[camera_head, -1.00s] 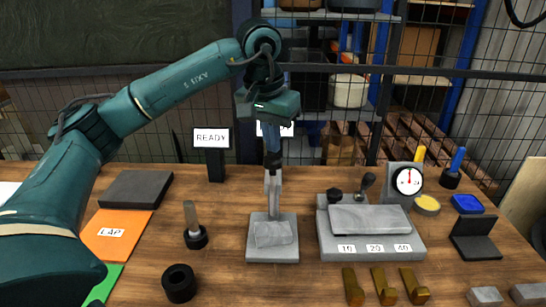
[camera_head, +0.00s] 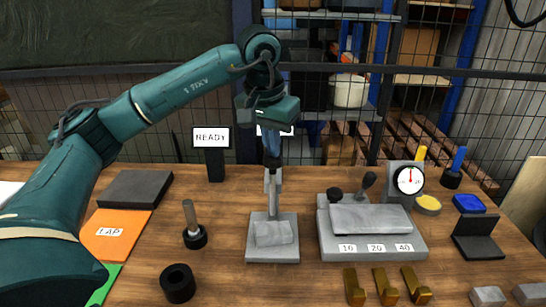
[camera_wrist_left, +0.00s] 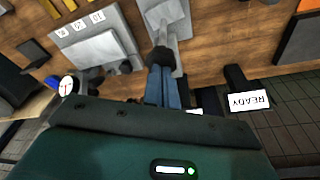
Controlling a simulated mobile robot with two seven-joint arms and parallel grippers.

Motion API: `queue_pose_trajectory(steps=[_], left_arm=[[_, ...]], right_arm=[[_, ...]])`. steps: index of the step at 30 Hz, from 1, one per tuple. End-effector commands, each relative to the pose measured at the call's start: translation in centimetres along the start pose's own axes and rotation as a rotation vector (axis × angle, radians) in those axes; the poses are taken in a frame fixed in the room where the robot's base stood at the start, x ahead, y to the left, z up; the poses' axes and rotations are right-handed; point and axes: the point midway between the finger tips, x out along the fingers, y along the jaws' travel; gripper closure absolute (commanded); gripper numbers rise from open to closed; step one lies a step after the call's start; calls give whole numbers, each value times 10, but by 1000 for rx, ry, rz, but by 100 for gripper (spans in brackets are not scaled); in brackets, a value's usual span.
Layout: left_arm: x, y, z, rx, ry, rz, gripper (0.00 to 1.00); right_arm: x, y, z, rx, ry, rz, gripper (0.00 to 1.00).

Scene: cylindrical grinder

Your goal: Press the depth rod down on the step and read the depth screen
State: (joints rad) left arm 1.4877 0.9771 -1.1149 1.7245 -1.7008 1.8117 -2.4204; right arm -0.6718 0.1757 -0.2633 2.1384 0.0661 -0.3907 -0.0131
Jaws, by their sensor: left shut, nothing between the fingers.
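The depth rod (camera_head: 273,200) is a grey upright bar. It stands over a grey stepped block on a square grey base plate (camera_head: 257,253) in the middle of the table. My left gripper (camera_head: 272,161) is shut and empty, pointing down at the top of the rod. Its dark fingertips look in line with the rod top, but I cannot tell if they touch. In the left wrist view the fingers (camera_wrist_left: 161,62) cover the rod's top end. A white screen (camera_head: 287,131) behind the gripper is mostly hidden and unreadable. Another screen (camera_head: 211,138) reads READY. My right gripper is out of view.
A grey plate fixture (camera_head: 328,242) labelled 10, 20 and 40 stands close on the right, with a dial gauge (camera_head: 409,180) behind it. A rod in a black holder (camera_head: 195,238) and a black ring (camera_head: 178,284) are left. Brass pieces (camera_head: 387,287) lie in front.

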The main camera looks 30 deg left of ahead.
Motion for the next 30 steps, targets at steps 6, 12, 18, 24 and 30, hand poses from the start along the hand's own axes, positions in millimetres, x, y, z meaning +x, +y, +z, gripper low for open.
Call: queue_pose_trajectory(steps=[6, 12, 18, 24, 30], left_arm=[[7, 0, 2, 0, -2, -1, 100], [12, 0, 3, 0, -2, 0, 100], [17, 0, 4, 0, -2, 0, 100], [22, 0, 5, 0, -2, 0, 100], [27, 0, 6, 0, -2, 0, 100]], right_arm=[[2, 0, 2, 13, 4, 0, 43], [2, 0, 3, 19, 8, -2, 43], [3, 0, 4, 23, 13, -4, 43], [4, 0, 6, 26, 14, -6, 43], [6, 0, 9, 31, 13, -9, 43]])
